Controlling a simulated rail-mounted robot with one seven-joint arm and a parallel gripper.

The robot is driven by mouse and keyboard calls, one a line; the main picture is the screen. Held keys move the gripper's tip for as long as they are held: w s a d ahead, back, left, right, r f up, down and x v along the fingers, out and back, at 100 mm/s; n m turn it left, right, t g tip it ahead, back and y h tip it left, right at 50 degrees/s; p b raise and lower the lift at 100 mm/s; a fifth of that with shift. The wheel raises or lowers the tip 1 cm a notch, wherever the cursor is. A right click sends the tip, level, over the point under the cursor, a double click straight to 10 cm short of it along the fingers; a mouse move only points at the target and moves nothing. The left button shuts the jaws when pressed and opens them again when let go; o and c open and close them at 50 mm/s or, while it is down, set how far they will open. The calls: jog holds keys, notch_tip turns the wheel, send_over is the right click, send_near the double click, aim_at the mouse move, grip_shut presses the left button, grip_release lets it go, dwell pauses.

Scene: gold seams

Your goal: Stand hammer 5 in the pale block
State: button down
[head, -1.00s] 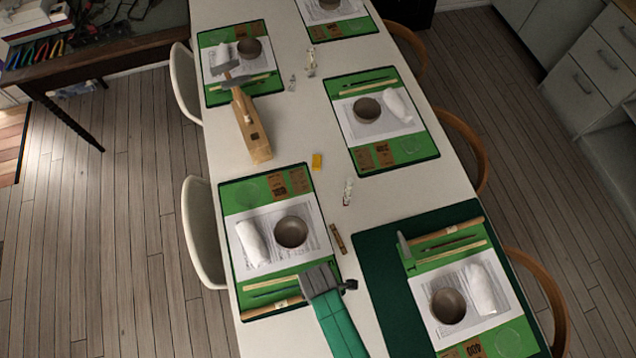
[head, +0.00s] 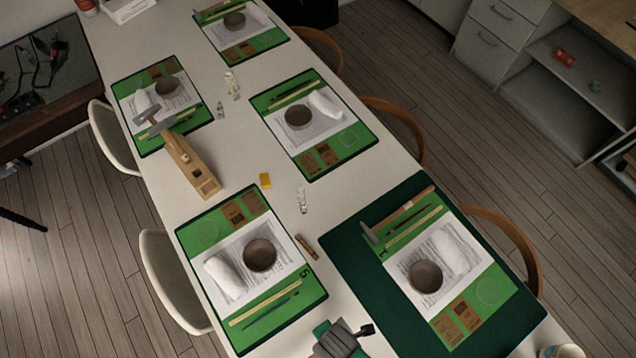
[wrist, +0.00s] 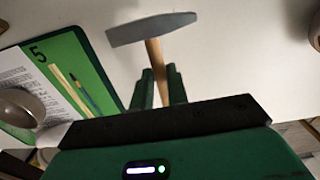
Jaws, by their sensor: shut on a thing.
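My gripper (head: 338,342) is at the bottom edge of the head view, near the number 5 mat (head: 268,312). In the wrist view my gripper (wrist: 160,88) is shut on hammer 5 (wrist: 153,54), around its wooden handle. Its grey head points up in that picture, beyond the fingertips. The hammer cannot be made out in the head view. The pale block (head: 203,180) is a long wooden block on the table's left side, between two mats. At least one grey-headed hammer (head: 158,124) stands at its far end.
The number 5 mat holds a bowl (head: 260,255), a rolled white cloth (head: 225,275) and thin sticks. A yellow piece (head: 265,181), a small clear item (head: 301,200) and a brown piece (head: 307,246) lie mid-table. Another hammer (head: 400,214) lies on the right mat.

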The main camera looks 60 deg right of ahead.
jog(key=shift+s+a+r, duration=0.1)
jog(key=shift+s+a, duration=0.15)
jog(key=shift+s, duration=0.45)
jog(key=shift+s+a+r, duration=0.1)
jog(key=shift+s+a, duration=0.15)
jog(key=shift+s, duration=0.4)
